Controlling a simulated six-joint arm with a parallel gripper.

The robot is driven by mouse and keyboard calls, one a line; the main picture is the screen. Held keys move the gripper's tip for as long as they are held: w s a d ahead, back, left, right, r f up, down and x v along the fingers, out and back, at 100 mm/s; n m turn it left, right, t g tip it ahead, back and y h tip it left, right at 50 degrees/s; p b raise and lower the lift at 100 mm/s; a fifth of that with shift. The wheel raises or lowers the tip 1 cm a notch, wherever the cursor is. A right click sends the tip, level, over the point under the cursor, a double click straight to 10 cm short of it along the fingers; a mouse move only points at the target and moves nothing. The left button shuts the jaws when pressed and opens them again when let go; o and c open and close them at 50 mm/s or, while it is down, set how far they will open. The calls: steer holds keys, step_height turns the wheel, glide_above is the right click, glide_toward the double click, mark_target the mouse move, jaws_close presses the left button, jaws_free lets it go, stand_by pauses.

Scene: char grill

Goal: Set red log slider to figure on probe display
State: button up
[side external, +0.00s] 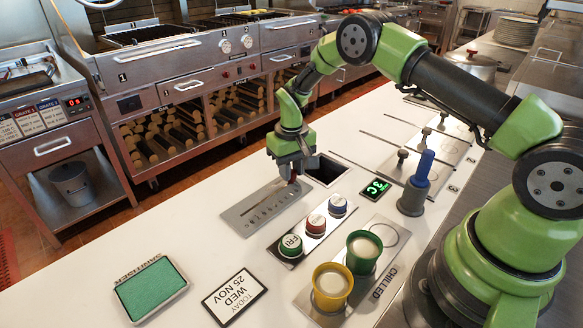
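A grey metal slider plate (248,213) with a long slot and a printed scale lies on the white counter. A small red piece (293,181), which looks like the red log slider's knob, shows at the plate's far right end. My gripper (292,176) points down right at that piece and hides most of it. I cannot tell whether the fingers are closed on it. The probe display (377,188), a small black screen, shows green characters that look like 3C. A blue probe (421,170) stands upright in a grey holder to the right of the display.
A plate with green, red and blue buttons (314,230) is near the slider plate. Yellow (331,287) and green (364,251) cups stand in front. A sanitiser pad (151,290) and date card (234,297) lie front left.

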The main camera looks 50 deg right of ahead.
mark_target(271, 195)
jaws_close()
steer(key=a, duration=0.6)
steer(key=shift+a, duration=0.25)
steer(key=o, duration=0.6)
jaws_free()
steer(key=shift+c, duration=0.2)
step_height(271, 195, up, 10)
